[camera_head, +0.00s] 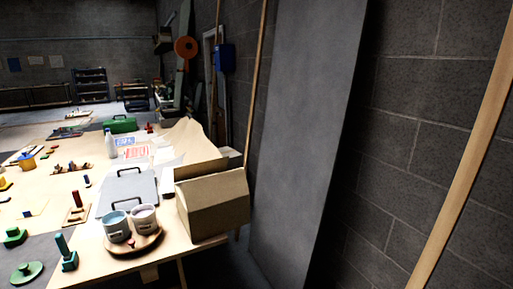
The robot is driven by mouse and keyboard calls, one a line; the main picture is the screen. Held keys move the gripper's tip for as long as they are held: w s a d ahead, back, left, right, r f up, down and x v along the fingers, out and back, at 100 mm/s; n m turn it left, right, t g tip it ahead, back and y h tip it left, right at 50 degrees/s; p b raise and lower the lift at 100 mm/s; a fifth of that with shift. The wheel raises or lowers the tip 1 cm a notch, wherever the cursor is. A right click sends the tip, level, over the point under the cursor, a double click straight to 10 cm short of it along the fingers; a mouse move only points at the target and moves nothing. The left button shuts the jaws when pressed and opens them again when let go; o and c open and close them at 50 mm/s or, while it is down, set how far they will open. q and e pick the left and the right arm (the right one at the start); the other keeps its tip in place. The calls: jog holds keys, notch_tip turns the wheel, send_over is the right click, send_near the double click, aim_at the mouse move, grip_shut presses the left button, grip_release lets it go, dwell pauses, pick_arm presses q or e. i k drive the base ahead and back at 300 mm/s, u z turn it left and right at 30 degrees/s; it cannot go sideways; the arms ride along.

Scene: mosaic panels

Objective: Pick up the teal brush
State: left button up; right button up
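A teal brush-like object (68,259) stands upright near the front edge of the wooden table (110,262) at the lower left, with a blocky base and a darker upright handle. It is small, so its details are hard to make out. It stands left of a round wooden tray (151,243) that holds two cups, a pale blue one (117,228) and a pinkish one (144,220). Neither of my grippers is in view.
A round green piece (27,272) and a green block (14,237) lie left of the brush. A cardboard box (213,205) stands at the table's right edge. A grey case (128,187) lies behind the cups. A tall grey panel (308,140) leans by the block wall.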

aim_at(60, 239)
jog(key=u, duration=1.5)
